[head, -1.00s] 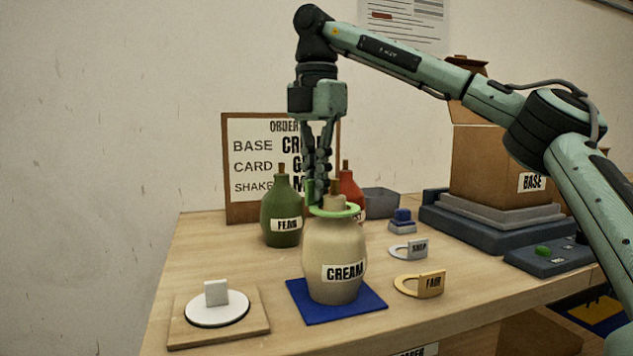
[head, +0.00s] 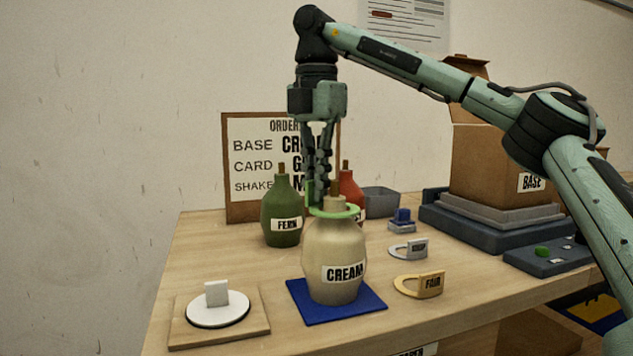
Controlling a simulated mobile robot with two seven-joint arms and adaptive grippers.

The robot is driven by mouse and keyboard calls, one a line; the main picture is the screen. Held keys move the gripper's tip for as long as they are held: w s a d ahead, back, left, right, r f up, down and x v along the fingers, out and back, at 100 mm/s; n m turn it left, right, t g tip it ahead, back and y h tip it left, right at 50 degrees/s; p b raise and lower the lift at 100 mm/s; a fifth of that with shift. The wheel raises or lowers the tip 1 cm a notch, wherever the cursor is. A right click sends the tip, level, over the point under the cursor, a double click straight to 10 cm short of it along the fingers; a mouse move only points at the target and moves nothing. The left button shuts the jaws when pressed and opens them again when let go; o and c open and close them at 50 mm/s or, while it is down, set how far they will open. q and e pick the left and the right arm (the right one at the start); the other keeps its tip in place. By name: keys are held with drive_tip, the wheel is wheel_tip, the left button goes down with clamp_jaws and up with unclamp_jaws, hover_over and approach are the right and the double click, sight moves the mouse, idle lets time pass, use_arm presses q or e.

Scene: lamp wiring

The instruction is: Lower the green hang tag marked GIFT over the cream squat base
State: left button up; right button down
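The cream squat base (head: 334,248), labelled CREAM, stands upright on a blue mat (head: 308,307). The green hang tag (head: 345,213) is a ring that sits around the base's neck, at about its shoulder. Its upright tab is at the ring's left, between my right gripper's fingers; the GIFT marking cannot be read. My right gripper (head: 318,202) points down just behind and left of the neck, and its fingers look closed on the tab. My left gripper is out of view.
A green FERN bottle (head: 283,213) and a red bottle (head: 352,187) stand behind. A grey SHIP tag (head: 409,250) and yellow FAIR tag (head: 421,285) lie to the right. A white disc on a wooden board (head: 218,307) is front left. The order board (head: 254,130) stands at the back.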

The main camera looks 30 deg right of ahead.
drive_tip(key=c, duration=1.6)
unclamp_jaws()
drive_tip(key=shift+c, duration=0.2)
drive_tip(key=shift+o, duration=0.2)
drive_tip(key=o, duration=0.4)
